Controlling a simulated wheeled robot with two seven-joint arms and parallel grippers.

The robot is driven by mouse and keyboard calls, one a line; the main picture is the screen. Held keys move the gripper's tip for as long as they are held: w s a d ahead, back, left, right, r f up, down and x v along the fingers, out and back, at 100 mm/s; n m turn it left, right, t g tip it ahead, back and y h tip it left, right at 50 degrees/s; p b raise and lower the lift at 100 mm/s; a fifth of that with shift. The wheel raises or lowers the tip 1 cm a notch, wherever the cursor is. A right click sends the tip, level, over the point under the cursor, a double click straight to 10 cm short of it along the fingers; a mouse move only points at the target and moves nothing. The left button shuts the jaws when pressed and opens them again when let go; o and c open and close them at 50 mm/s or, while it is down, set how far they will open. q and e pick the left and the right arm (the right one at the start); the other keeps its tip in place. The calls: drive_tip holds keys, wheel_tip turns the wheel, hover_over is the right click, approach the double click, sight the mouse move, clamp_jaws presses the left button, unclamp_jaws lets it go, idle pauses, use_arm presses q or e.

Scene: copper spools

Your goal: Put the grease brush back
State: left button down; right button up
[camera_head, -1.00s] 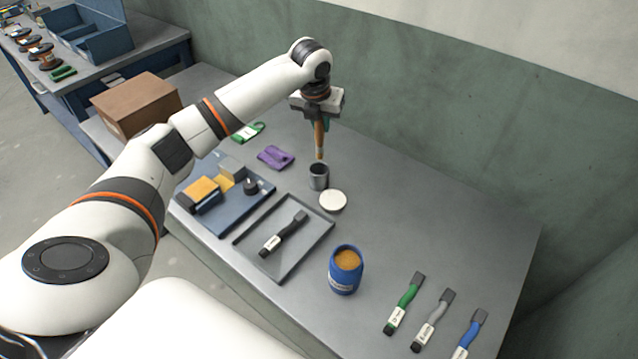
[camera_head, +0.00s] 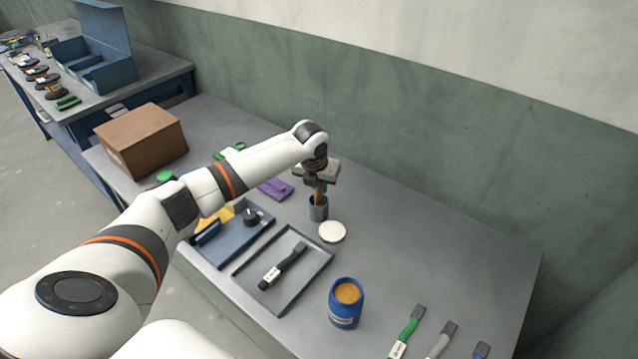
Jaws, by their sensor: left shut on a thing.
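The grease brush (camera_head: 319,190) has a brown wooden handle and stands upright, its lower part hidden inside a small dark grey cup (camera_head: 318,211). My left gripper (camera_head: 319,182) is right above the cup, pointing down, and is shut on the brush's handle. The fingertips are partly hidden by the gripper body and wrist. A round white lid (camera_head: 332,232) lies beside the cup. My right gripper is not in view.
Close by are a grey tray (camera_head: 318,262) with a black brush, a blue tray (camera_head: 232,257) and a blue jar (camera_head: 345,304) of orange-brown grease. Several coloured brushes lie front right. A cardboard box (camera_head: 148,140) stands at the left. The table's right part is clear.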

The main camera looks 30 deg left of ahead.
use_arm(q)
drive_tip(key=shift+f, duration=0.1)
drive_tip(key=c, duration=1.3)
unclamp_jaws()
drive_tip(key=v, duration=1.2)
drive_tip(key=shift+s, duration=0.1)
